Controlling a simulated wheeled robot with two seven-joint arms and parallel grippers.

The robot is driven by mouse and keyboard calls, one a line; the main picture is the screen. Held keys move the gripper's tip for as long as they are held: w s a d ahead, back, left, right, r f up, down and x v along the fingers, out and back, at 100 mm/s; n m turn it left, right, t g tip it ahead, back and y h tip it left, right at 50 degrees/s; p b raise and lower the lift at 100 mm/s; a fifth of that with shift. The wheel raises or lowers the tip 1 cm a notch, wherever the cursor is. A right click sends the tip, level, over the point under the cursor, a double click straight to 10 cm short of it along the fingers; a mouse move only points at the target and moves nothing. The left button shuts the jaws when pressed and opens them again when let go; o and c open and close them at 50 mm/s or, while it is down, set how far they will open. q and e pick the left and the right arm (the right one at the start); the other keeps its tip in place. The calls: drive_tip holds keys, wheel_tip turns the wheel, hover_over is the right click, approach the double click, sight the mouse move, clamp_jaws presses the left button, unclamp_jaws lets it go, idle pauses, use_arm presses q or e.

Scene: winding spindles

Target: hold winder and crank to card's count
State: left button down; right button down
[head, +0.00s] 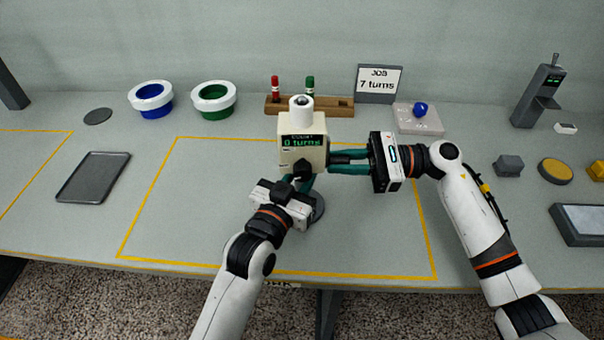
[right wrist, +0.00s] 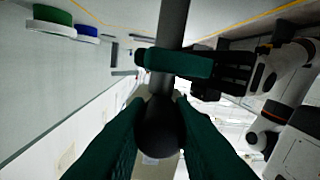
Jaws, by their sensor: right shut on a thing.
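The winder (head: 303,133) is a cream box with a white spindle on top, upright inside the yellow outline; its display reads 0 turns. The job card (head: 379,82) reads 7 turns. My right gripper (head: 333,161) reaches the winder's right side, and in the right wrist view it is shut on the crank's dark round knob (right wrist: 160,128). My left gripper (head: 303,183) is at the winder's lower front, its teal fingers by the stem. In the right wrist view a left finger crosses a grey bar (right wrist: 173,20); whether it closes on anything is hidden.
Blue (head: 151,98) and green (head: 214,100) bins stand at the back left. A dark tray (head: 93,177) lies at left. A wooden rack (head: 340,106) holds red and green markers behind the winder. A blue knob sits on a pale block (head: 419,120). Several items stand at right.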

use_arm(q)
drive_tip(key=shift+f, duration=0.35)
use_arm(e)
drive_tip(key=shift+s, duration=0.1)
drive_tip(key=s+m, duration=0.1)
drive_tip(key=m, duration=0.2)
use_arm(q)
drive_tip(key=shift+a, duration=0.1)
use_arm(e)
drive_tip(key=m, duration=1.3)
approach(302, 162)
drive_tip(key=a, duration=0.2)
use_arm(q)
drive_tip(key=shift+w, duration=0.1)
use_arm(e)
drive_tip(key=m, duration=0.2)
drive_tip(key=r+m, duration=0.1)
drive_tip(key=m, duration=0.1)
drive_tip(key=r+m, duration=0.1)
drive_tip(key=m, duration=0.1)
drive_tip(key=shift+s+a, duration=0.15)
drive_tip(key=shift+a, duration=0.05)
drive_tip(key=c, duration=1.3)
unclamp_jaws()
drive_tip(key=shift+o, duration=0.2)
drive_tip(key=shift+f, duration=0.1)
